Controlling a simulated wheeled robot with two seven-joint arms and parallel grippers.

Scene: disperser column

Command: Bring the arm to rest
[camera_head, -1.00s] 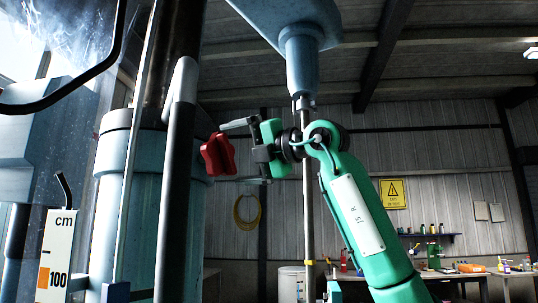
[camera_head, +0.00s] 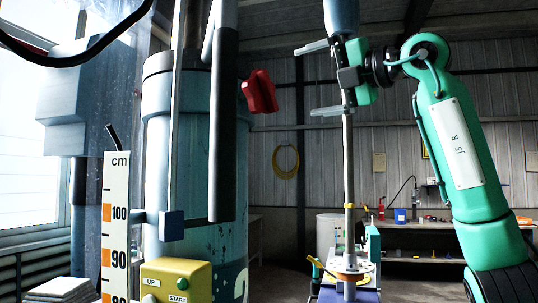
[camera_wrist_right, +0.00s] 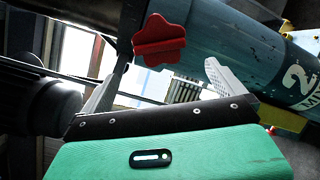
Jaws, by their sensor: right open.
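My right gripper (camera_head: 312,79) is at the upper middle of the head view, with its green arm coming from the right. Its two fingers are apart and point left, with nothing between them. A red star-shaped knob (camera_head: 260,91) on the disperser column (camera_head: 196,150) is left of the fingertips, with a gap between. In the right wrist view the knob (camera_wrist_right: 159,41) shows beyond the open fingers (camera_wrist_right: 165,85), apart from them. My left gripper is not in view.
A height scale (camera_head: 116,225) marked in cm stands at the left. A yellow button box (camera_head: 176,281) is at the bottom. A thin shaft (camera_head: 349,190) runs down behind my right gripper. A workbench (camera_head: 425,256) is at the back right.

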